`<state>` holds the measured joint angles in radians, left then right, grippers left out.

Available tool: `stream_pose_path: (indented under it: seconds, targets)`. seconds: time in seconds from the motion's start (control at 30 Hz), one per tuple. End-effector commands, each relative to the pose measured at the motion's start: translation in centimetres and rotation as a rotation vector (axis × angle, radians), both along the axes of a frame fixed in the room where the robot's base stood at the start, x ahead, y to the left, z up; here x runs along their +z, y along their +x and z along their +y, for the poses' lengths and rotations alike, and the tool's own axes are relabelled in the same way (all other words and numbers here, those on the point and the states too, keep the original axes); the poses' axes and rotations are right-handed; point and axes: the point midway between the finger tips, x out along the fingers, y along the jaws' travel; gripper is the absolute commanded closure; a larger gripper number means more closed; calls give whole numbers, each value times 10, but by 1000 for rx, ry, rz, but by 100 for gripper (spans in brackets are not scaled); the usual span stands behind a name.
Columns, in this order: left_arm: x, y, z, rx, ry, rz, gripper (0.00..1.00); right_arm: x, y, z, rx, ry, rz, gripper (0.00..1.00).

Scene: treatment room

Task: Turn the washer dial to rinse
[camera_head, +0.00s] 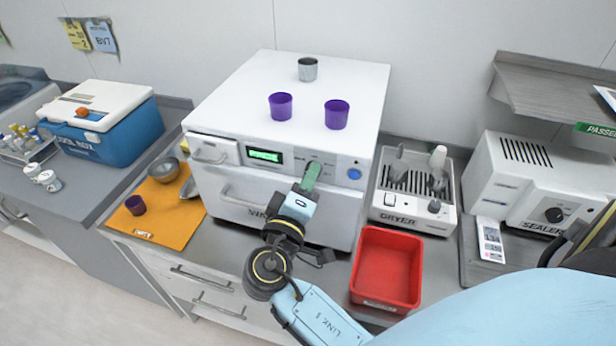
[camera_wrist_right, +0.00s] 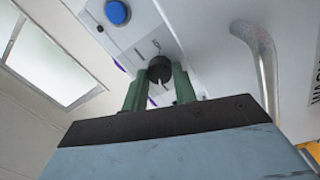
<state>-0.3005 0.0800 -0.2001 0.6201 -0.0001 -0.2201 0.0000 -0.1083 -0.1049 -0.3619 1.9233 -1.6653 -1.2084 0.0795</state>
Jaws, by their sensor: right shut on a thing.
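The washer (camera_head: 300,85) is a big white machine on the counter. Its front has a lit green display (camera_head: 264,155), a blue button (camera_head: 354,173) and a door handle (camera_head: 240,200). The blue button also shows in the wrist view (camera_wrist_right: 117,13). My right gripper (camera_head: 312,172) is at the panel, between display and blue button. In the wrist view its green fingers (camera_wrist_right: 160,82) are shut on the black dial (camera_wrist_right: 159,67), one on each side. A pale pointer mark shows on the dial. The dial's printed labels are too small to read. My left gripper is not in view.
An orange mat (camera_head: 172,228) with a purple cup and bowls lies left.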

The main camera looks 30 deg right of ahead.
Motion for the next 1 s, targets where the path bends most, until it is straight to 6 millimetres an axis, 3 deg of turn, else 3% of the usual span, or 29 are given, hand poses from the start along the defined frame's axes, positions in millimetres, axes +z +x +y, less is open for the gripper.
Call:
stream_pose_path:
  seconds: [0.47, 0.5, 0.63, 1.0]
  targets:
    - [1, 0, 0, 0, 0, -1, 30, 2, 1, 0, 2, -12, 6, 95]
    - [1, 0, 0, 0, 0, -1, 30, 2, 1, 0, 2, -11, 5, 67]
    - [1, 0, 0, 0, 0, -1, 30, 1, 0, 0, 1, -10, 6, 51]
    - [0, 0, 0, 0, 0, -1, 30, -1, 0, 0, 1, -6, 9, 51]
